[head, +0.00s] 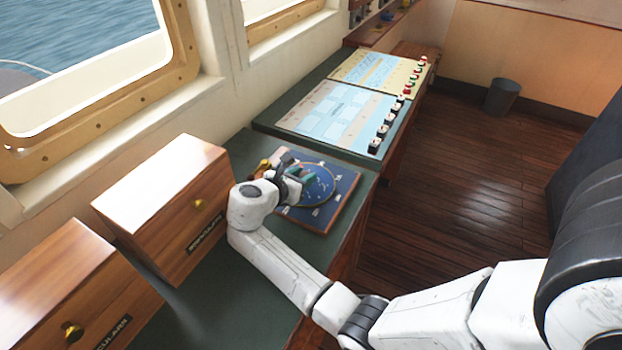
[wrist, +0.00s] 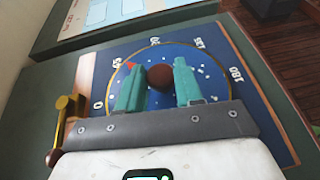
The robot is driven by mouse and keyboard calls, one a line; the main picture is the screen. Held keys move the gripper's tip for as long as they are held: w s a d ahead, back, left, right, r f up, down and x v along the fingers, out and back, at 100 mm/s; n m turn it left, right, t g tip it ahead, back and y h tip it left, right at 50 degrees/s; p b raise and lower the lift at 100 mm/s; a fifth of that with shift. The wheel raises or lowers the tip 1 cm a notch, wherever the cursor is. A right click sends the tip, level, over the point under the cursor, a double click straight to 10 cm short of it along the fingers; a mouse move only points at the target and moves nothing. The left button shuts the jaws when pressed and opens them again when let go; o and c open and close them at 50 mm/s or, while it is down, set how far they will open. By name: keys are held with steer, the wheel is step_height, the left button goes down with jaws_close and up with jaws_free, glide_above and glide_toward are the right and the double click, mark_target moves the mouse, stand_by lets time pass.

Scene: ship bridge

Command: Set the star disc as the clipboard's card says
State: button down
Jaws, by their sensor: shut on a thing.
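The star disc (head: 322,187) is a dark blue round plate with white star dots and a brass ring, set on a blue board with degree numbers. In the wrist view the star disc (wrist: 212,88) has a dark red-brown knob (wrist: 160,77) at its middle. My gripper (wrist: 159,85) has its teal fingers on either side of this knob, shut on it; in the head view my gripper (head: 297,178) covers part of the disc. A red pointer (wrist: 132,65) shows near the ring, between the marks 45 and 90. No clipboard or card is in view.
A brass lever (wrist: 62,128) stands at the board's left edge. Wooden drawer boxes (head: 165,205) stand left of my arm on the green counter. Chart panels (head: 340,112) with a row of knobs lie beyond. A bin (head: 502,96) stands on the open wooden floor.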

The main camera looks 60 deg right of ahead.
steer(key=shift+w+m+g, duration=0.15)
steer(key=shift+m+g, duration=0.75)
steer(key=shift+g, duration=0.1)
steer(key=shift+y, duration=0.3)
steer(key=c, duration=0.8)
jaws_free()
steer(key=shift+r, duration=0.3)
step_height(320, 180, up, 2)
steer(key=shift+r, duration=0.25)
steer(key=s+a+r, duration=0.2)
steer(key=s+r, duration=0.1)
steer(key=s, duration=0.1)
steer(key=s+a+r, duration=0.1)
steer(key=s+r, duration=0.2)
steer(key=s, duration=0.1)
steer(key=s+a+r, duration=0.2)
steer(key=s+r, duration=0.1)
steer(key=s, duration=0.1)
steer(key=shift+s+a+r, duration=0.35)
steer(key=shift+s+r, duration=0.05)
